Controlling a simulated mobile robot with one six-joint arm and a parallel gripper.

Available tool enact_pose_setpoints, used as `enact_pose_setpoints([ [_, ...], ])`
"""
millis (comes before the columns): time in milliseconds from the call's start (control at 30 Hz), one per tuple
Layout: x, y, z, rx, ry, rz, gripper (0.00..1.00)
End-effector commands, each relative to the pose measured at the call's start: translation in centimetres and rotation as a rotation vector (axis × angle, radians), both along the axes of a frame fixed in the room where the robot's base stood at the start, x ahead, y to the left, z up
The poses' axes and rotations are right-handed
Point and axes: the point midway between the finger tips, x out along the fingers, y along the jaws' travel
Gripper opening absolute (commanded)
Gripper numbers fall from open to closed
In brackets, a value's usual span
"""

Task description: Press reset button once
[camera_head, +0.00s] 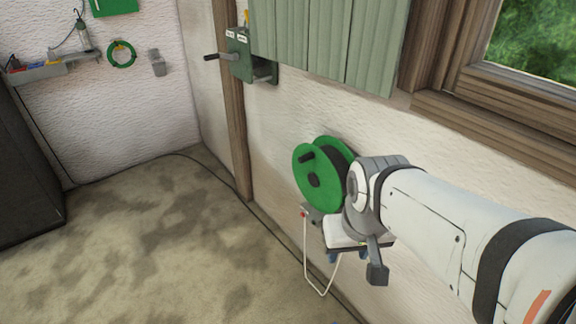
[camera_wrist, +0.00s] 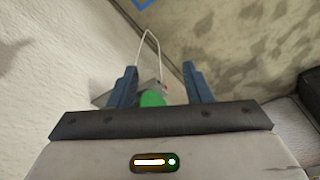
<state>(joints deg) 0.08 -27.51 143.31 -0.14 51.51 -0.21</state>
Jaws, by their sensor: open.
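A green cable reel (camera_head: 320,172) is mounted low on the white wall, with a grey box (camera_head: 312,214) under it. A tiny red spot (camera_head: 304,214) on that box may be the reset button; I cannot read any label. My gripper (camera_head: 348,257) is just below and right of the reel, partly hidden by my arm. In the wrist view, my gripper (camera_wrist: 160,80) has its two blue fingers spread with nothing held. Between them, farther off, show the green reel (camera_wrist: 152,99), part of the grey box, and a small reddish spot (camera_wrist: 166,86).
A white cable (camera_head: 307,275) loops down from the box. A dark cable runs along the floor's edge. A green crank box (camera_head: 240,55) hangs on the wooden post beside green shutter boards (camera_head: 330,40). A shelf (camera_head: 50,70) is at the far left. The floor is clear.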

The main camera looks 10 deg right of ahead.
Motion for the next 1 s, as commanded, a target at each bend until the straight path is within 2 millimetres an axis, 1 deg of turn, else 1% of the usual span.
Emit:
enact_pose_setpoints([
  [33,0.00,0.00,0.00,0.000,0.000,0.000,0.40],
  [67,0.00,0.00,0.00,0.000,0.000,0.000,0.38],
  [533,0.00,0.00,0.00,0.000,0.000,0.000,0.00],
  [1000,0.00,0.00,0.00,0.000,0.000,0.000,0.00],
])
